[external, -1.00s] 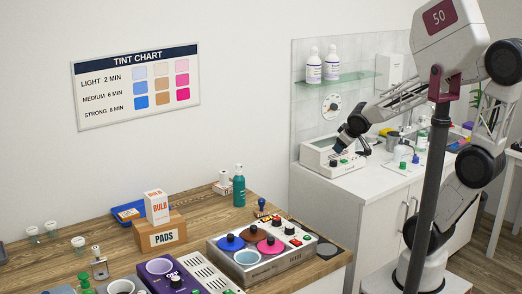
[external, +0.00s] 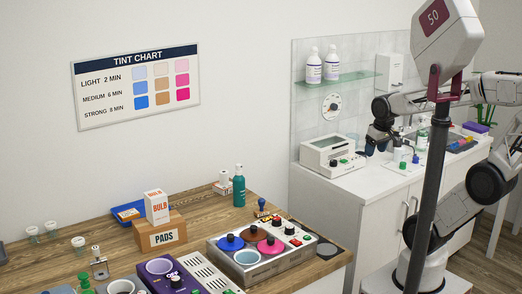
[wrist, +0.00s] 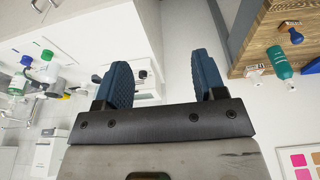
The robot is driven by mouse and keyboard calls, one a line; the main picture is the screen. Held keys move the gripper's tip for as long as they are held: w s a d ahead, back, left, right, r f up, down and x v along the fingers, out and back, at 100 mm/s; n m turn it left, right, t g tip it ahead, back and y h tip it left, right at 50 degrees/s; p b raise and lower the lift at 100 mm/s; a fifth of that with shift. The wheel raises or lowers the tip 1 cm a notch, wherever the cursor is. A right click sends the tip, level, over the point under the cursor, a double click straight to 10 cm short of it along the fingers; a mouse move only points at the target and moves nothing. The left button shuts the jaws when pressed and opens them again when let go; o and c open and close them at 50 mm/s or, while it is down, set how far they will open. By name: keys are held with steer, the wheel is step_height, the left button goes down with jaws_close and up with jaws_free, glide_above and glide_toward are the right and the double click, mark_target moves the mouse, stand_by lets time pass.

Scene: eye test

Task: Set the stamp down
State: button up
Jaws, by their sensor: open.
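A small stamp-like item with a dark blue handle (external: 262,203) stands on the wooden counter, behind the box with coloured discs and right of the teal bottle. In the wrist view, a blue-handled stamp (wrist: 294,36) with a brown base is on the wood at upper right, outside my fingers. My gripper (external: 372,149) is over the white counter at the right, well away from the stamp. In the wrist view my gripper (wrist: 160,60) has its two blue fingers wide apart with nothing between them.
A teal bottle (external: 239,188) stands left of the stamp. The box with coloured discs (external: 262,268) is in front of it. A white device (external: 327,155) and a green-capped bottle (external: 401,164) stand near my gripper. A gap separates the two counters.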

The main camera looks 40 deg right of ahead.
steer(key=m+y, duration=1.3)
steer(key=m, duration=0.7)
glide_toward(262, 207)
steer(key=shift+w+a+f, duration=0.75)
steer(key=shift+w+f, duration=0.05)
steer(key=shift+f, duration=0.1)
steer(key=shift+x, duration=1.3)
steer(key=shift+a, duration=0.15)
steer(key=shift+x, duration=2.45)
steer(key=shift+s, duration=0.15)
